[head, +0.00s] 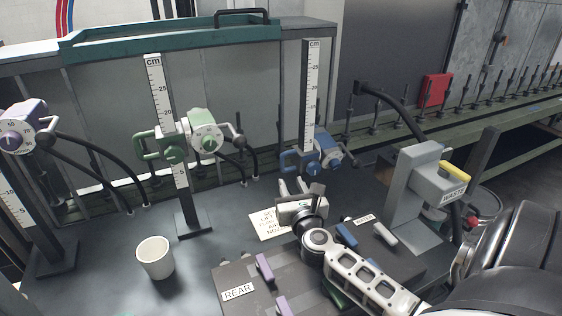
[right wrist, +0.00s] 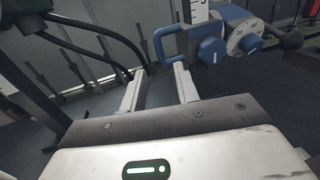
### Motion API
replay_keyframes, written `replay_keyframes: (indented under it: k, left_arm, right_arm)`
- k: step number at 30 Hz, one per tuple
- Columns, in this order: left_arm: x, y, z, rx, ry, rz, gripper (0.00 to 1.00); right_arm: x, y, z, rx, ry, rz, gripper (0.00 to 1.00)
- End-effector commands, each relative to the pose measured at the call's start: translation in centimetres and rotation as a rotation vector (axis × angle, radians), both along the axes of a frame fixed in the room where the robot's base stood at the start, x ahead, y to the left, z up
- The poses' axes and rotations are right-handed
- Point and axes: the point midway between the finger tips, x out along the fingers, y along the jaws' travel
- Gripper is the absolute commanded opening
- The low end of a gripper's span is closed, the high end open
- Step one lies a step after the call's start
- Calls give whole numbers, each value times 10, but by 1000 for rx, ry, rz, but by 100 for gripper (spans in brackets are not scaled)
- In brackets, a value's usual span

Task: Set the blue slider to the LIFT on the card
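The blue slider (head: 322,163) sits low on a white vertical scale (head: 310,95) marked in cm. It has a loop handle on the left and a dial on the right. My right gripper (head: 299,185) is just below and in front of the handle. In the right wrist view the two fingers (right wrist: 160,72) are apart with nothing between them, and the blue loop handle (right wrist: 166,47) is just beyond their tips. The card (head: 266,224) lies on the table, partly covered by my right gripper; its small print is not fully readable. My left gripper is not in view.
A green slider (head: 170,150) on its own scale and a purple one (head: 22,130) stand to the left. A white cup (head: 155,258) is on the table. A dark box labelled REAR (head: 237,292) is under my right arm. A grey stand (head: 415,190) is at right.

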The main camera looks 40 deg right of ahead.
Motion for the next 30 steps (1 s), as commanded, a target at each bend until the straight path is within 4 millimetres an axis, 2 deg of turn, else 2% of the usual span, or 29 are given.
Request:
replay_keyframes:
  k: [1, 6, 15, 21, 28, 29, 30]
  left_arm:
    - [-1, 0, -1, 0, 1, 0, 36]
    - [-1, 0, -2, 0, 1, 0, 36]
    - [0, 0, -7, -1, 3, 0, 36]
    - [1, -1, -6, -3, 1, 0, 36]
    - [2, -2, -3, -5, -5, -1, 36]
    - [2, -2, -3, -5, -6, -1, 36]
    - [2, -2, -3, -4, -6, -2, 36]
  right_arm:
    - [12, -6, 2, -3, -2, 1, 31]
    - [44, -24, 1, -3, -2, 1, 31]
    - [85, -46, -1, -1, 0, 1, 31]
    - [93, -51, 0, -2, 1, 1, 31]
    - [93, -51, 0, -1, 0, 2, 31]
    - [93, -51, 0, -1, 0, 2, 25]
    - [93, -51, 0, -1, 0, 2, 14]
